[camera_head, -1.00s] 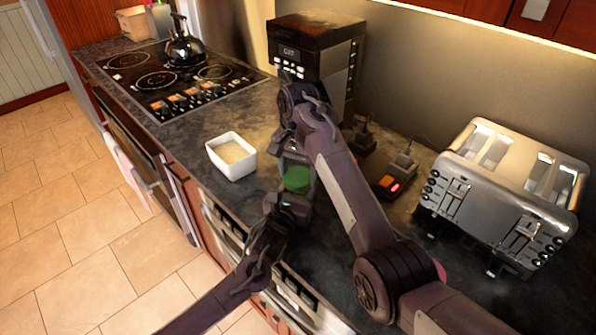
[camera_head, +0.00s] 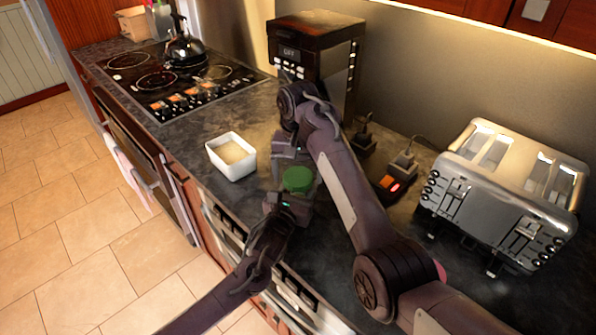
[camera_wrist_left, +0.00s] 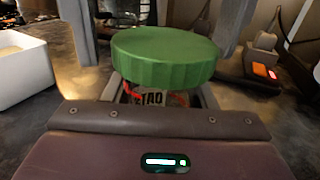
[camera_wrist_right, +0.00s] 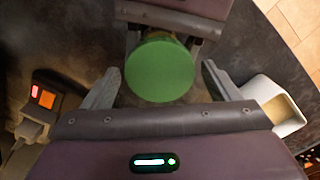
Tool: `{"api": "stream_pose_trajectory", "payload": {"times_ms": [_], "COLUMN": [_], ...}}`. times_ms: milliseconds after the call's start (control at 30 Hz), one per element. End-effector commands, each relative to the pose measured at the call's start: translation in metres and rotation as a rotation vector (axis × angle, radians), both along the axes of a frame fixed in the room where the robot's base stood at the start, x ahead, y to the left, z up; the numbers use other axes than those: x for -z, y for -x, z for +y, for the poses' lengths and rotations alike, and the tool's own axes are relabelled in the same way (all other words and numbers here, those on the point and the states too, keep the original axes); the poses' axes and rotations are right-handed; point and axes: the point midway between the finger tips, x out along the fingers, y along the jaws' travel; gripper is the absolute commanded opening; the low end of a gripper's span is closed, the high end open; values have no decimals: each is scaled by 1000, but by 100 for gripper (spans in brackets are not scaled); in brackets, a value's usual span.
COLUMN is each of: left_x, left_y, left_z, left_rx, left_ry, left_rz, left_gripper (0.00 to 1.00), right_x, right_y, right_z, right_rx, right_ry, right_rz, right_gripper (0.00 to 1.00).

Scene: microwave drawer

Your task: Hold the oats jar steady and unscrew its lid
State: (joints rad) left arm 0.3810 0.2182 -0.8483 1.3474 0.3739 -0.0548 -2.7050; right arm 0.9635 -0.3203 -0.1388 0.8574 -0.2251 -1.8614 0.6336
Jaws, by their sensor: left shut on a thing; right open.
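The oats jar (camera_wrist_left: 150,97) has a wide, ridged green lid (camera_head: 298,180) on top, and part of its printed label shows below the lid in the left wrist view. My left gripper (camera_head: 292,203) is shut on the jar's body, below the lid, from the front. The jar stands upright; its base is hidden. My right gripper (camera_wrist_right: 160,82) is open. In the right wrist view its fingers stand on either side of the lid, with visible gaps. The lid appears seated on the jar.
A white square bowl (camera_head: 231,157) stands left of the jar. The stove (camera_head: 170,75) is at the far left.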

Motion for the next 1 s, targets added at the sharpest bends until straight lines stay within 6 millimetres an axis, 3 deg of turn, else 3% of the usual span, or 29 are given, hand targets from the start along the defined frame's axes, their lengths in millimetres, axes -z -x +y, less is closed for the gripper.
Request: {"api": "stream_pose_trajectory", "payload": {"times_ms": [367,533,1000], "left_x": [1,1,1], "left_y": [0,0,0], "left_z": [0,0,0], "left_rx": [0,0,0], "left_ry": [-1,-1,-1], "left_rz": [3,3,2], "left_gripper": [0,0,0], "right_x": [-40,-47,-78], "right_y": [-1,0,-1], "right_z": [1,0,0], "right_rx": [0,36,659], "right_ry": [-1,0,0], "right_rz": [-3,0,-1], "right_gripper": [82,83,83]}}
